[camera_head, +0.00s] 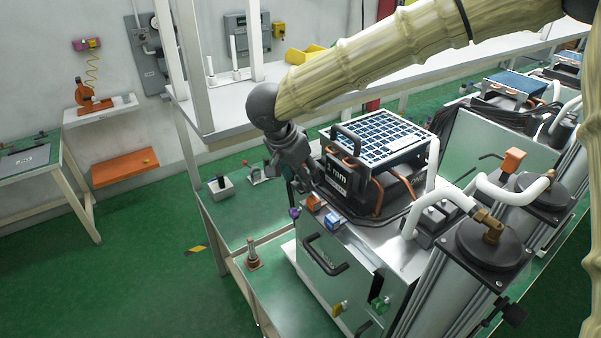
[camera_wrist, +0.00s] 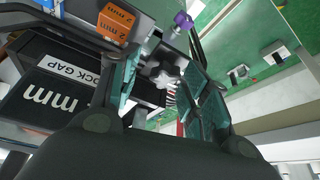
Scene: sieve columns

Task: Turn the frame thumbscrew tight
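A small pale lobed knob, which looks like the thumbscrew (camera_wrist: 164,79), shows in the wrist view on the dark side of the machine. My gripper (camera_wrist: 160,72) is open, with one teal-padded finger to the left of the knob and one to the right. Gaps show between knob and pads, so I see no grip on it. In the head view my gripper (camera_head: 303,184) points down at the left side of the unit with the blue mesh frame (camera_head: 388,128). The knob is hidden there, behind or below my gripper.
An orange "2 mm" block (camera_wrist: 117,22) and a purple knob (camera_wrist: 182,20) are near the fingers. A black handle (camera_head: 323,255) is on the cabinet front.

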